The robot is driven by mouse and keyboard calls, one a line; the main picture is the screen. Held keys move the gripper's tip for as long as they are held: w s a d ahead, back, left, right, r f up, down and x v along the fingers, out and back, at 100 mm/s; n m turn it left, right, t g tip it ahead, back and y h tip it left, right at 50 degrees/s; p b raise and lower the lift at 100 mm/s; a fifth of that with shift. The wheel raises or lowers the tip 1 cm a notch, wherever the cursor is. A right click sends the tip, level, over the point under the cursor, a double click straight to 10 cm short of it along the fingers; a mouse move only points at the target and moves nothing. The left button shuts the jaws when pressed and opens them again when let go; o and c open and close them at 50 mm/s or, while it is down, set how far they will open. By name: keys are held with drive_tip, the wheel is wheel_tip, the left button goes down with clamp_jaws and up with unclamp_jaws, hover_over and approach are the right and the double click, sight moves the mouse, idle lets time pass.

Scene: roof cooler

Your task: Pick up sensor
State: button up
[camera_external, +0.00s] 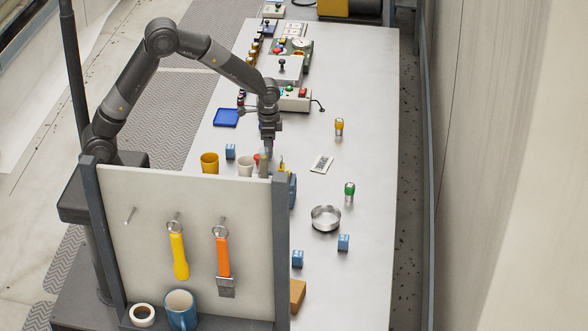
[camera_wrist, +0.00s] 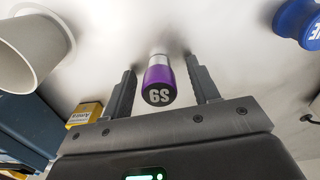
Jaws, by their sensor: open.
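Similar cylinders, one orange (camera_external: 339,127) and one green (camera_external: 349,192), stand farther right.
A white cup (camera_wrist: 30,45) is close on the left in the wrist view, a blue object (camera_wrist: 298,22) at upper right and a small yellow box (camera_wrist: 86,112) by the left finger. The tool board (camera_external: 190,235) stands in front. A metal dish (camera_external: 325,218) lies right.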

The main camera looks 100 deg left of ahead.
drive_tip(key=shift+c, duration=0.3)
drive_tip(key=c, duration=1)
